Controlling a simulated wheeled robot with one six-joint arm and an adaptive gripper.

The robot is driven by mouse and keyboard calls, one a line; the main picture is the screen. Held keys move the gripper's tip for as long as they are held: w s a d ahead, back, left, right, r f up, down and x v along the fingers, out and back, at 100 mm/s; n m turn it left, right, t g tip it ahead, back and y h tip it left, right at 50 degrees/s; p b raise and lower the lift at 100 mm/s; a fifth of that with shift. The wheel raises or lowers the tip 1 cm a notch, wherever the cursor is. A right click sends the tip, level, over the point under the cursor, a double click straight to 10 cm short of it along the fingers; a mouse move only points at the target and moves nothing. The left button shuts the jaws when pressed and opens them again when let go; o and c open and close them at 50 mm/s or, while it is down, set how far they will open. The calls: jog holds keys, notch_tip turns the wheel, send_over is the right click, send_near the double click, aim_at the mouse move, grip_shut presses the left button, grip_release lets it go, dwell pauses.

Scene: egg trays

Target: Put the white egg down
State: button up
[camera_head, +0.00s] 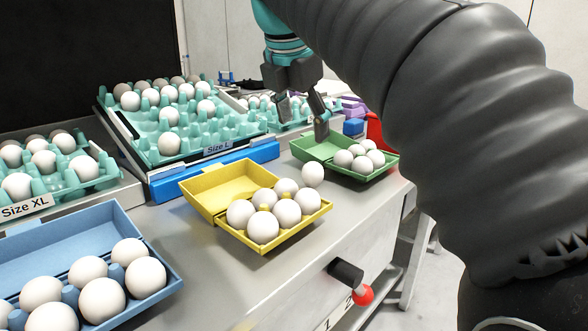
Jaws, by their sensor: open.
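My gripper (303,124) is open, its two dark fingers pointing down above the left part of the green carton (312,147). Nothing shows between the fingers. A single white egg (312,175) sits outside the cartons, on the grey table between the yellow carton (226,187) and the green one. It is below the fingers in the picture and apart from them. The green carton is open and holds several white eggs (360,157) in its right part. The yellow carton is open and holds several white eggs (263,227) at its front.
A blue carton (66,238) with several eggs stands at the front left. Teal egg trays labelled Size L (218,146) and Size XL (26,207) stand behind. A red knob (363,295) sticks out at the table's front.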

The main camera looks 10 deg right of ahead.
aim_at(312, 165)
jog(key=x, duration=0.2)
jog(key=b+x, duration=0.1)
jog(key=x, duration=0.5)
jog(key=shift+w+b, duration=0.3)
jog(key=shift+b, duration=0.1)
jog(key=shift+d+b+x, duration=0.15)
jog(key=shift+b+x, duration=0.1)
jog(key=shift+x, duration=1.1)
jog(key=shift+d+b+x, duration=0.2)
jog(key=shift+b+x, duration=0.05)
jog(key=shift+x, duration=1.1)
jog(key=shift+s, duration=0.15)
jog(key=shift+a, duration=0.1)
jog(key=c, duration=0.8)
